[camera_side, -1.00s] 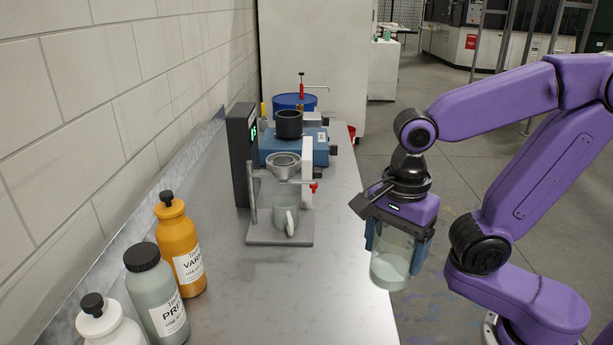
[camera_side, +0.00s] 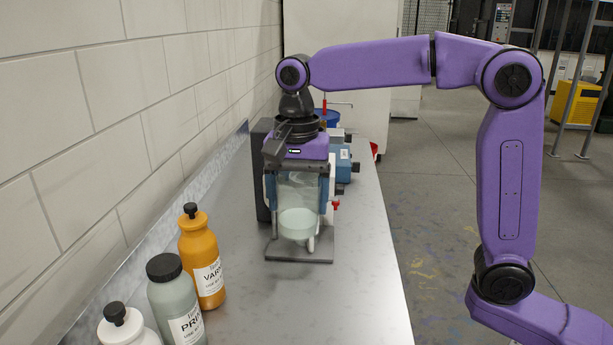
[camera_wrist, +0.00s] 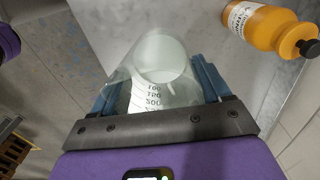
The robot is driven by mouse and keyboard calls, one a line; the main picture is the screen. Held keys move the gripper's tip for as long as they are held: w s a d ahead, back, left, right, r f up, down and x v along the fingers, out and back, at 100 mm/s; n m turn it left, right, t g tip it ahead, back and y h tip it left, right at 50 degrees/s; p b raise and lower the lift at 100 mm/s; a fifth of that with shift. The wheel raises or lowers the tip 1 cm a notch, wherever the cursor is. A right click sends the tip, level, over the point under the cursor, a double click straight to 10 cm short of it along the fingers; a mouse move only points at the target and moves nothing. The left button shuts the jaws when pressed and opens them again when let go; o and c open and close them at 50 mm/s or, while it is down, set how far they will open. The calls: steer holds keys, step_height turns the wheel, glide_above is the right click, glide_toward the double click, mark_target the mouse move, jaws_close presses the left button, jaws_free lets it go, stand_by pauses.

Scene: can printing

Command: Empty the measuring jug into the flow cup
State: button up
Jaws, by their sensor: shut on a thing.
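My gripper (camera_side: 297,188) is shut on the clear measuring jug (camera_side: 299,212), its blue fingers on either side. Pale green-white liquid shows low in the jug, which looks about upright. In the wrist view the jug (camera_wrist: 155,72) shows printed volume marks between the fingers (camera_wrist: 155,88). In the side view the gripper and jug are in front of the flow cup stand (camera_side: 299,255), above its base. The flow cup is hidden behind them. Part of the receiving cup's handle (camera_side: 313,243) shows below the jug; how far the jug is from the stand I cannot tell.
An orange bottle (camera_side: 203,258), a grey bottle (camera_side: 173,300) and a white bottle (camera_side: 125,328) stand at the front left by the wall. A blue instrument (camera_side: 345,170) stands behind the stand. The bench's (camera_side: 355,290) front right is clear.

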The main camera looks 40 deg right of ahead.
steer(key=w+a+f+n, duration=0.1)
steer(key=w+n, duration=0.4)
steer(key=w, duration=0.8)
steer(key=w+d+f+n, duration=0.4)
steer(key=w+f+n, duration=0.3)
steer(key=w, duration=0.2)
steer(key=shift+w+d+f, duration=0.2)
steer(key=shift+w+f, duration=0.15)
steer(key=shift+w, duration=0.05)
steer(key=shift+r, duration=0.1)
steer(key=shift+s+d+r+t+y, duration=0.25)
steer(key=shift+d+r+y, duration=0.4)
steer(key=shift+r+y, duration=0.4)
steer(key=shift+s+d+r+t+y, duration=0.3)
steer(key=shift+d+r+y, duration=0.4)
steer(key=shift+r, duration=0.6)
steer(key=shift+s+d+r+t+y, duration=0.1)
steer(key=shift+d+r+t+y, duration=0.4)
steer(key=shift+r+y, duration=0.6)
steer(key=d+y, duration=0.1)
steer(key=y, duration=0.1)
steer(key=d+t+y, duration=0.1)
steer(key=y, duration=0.1)
steer(key=shift+s+f, duration=0.1)
steer(key=shift+s, duration=0.25)
steer(key=shift+f+t+y+b, duration=0.2)
steer(key=shift+t+y+b, duration=0.05)
steer(key=shift+b, duration=0.05)
